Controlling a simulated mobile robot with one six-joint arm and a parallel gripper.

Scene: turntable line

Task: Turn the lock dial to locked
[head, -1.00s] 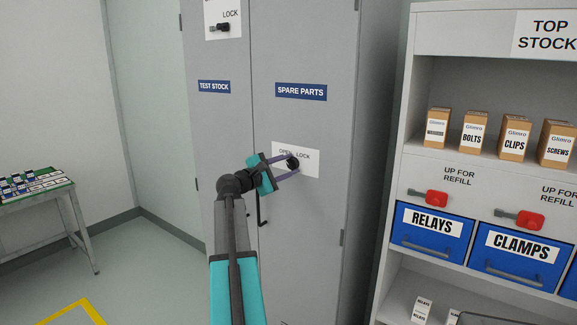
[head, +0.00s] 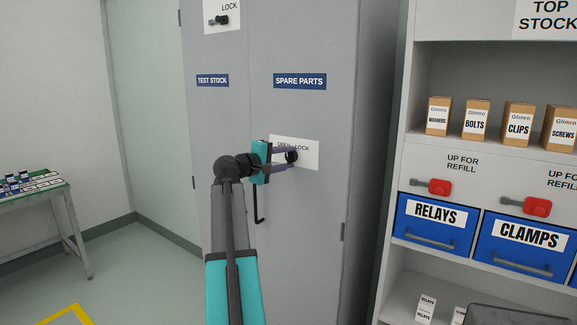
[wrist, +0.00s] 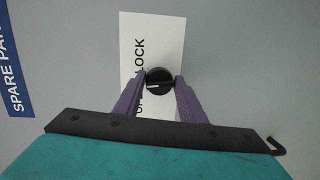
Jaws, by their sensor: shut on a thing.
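The black lock dial (head: 292,156) sits on a white plate (head: 311,161) marked OPEN and LOCK, on the SPARE PARTS door of the grey cabinet. It also shows in the wrist view (wrist: 160,81), where the plate's lettering runs upward. My gripper (head: 289,157) has its two purple fingers on either side of the dial and is shut on it; the fingers also show in the wrist view (wrist: 160,89). A short pale line shows on the dial's face. The fingers partly cover the lettering, and I cannot tell exactly which word the dial points to.
A second LOCK plate with a black knob (head: 221,20) is on the upper left of the cabinet. A black door handle (head: 258,207) hangs below my gripper. Shelving (head: 399,170) with blue bins and red latches stands right. A green-topped table (head: 40,187) stands left.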

